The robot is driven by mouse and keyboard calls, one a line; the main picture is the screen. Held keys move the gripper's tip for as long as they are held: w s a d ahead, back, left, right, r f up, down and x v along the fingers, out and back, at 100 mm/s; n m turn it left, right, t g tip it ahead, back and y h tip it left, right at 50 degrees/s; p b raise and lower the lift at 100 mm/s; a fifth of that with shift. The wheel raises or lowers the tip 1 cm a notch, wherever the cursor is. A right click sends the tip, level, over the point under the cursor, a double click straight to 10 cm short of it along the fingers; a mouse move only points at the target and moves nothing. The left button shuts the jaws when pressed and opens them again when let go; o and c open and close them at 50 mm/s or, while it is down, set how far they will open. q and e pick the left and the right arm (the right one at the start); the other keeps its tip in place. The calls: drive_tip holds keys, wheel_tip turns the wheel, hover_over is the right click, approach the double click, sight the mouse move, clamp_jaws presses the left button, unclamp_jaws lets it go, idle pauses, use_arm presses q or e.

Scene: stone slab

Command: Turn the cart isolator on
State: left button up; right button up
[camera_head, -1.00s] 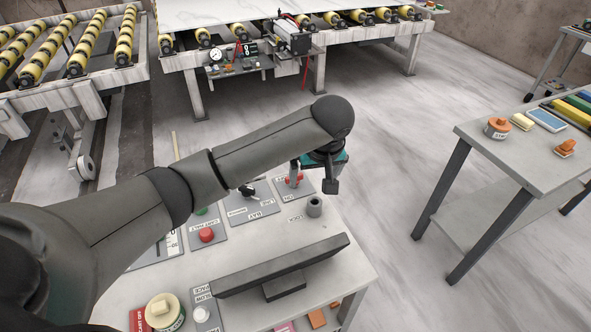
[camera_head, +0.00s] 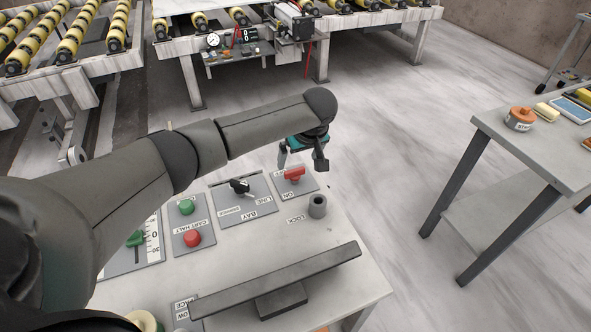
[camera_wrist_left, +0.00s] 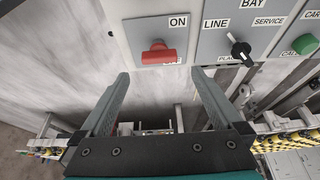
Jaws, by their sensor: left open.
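The cart isolator is a red rotary handle (camera_head: 294,174) on a grey plate marked ON, at the far right end of the control panel. In the left wrist view the red handle (camera_wrist_left: 158,54) lies crosswise, with the ON label above it and another label below it partly hidden. My left gripper (camera_head: 302,160) is open and empty, just beyond the handle. In the left wrist view its two fingers (camera_wrist_left: 159,82) point toward the handle, apart from it, with the handle between their lines. My right gripper is not in view.
Beside the isolator is a black selector (camera_head: 239,186) marked LINE and BAY. Green (camera_head: 187,207) and red (camera_head: 193,238) buttons sit further left. A grey cylinder (camera_head: 317,205) and a dark bar (camera_head: 277,282) stand on the panel.

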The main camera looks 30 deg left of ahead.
sight(295, 170)
use_arm(q)
drive_tip(key=b+x, duration=0.1)
drive_tip(key=x, duration=0.5)
drive_tip(key=shift+w+f, duration=0.15)
drive_tip(key=shift+f, duration=0.05)
drive_tip(key=shift+c, duration=0.4)
drive_tip(key=c, duration=1.2)
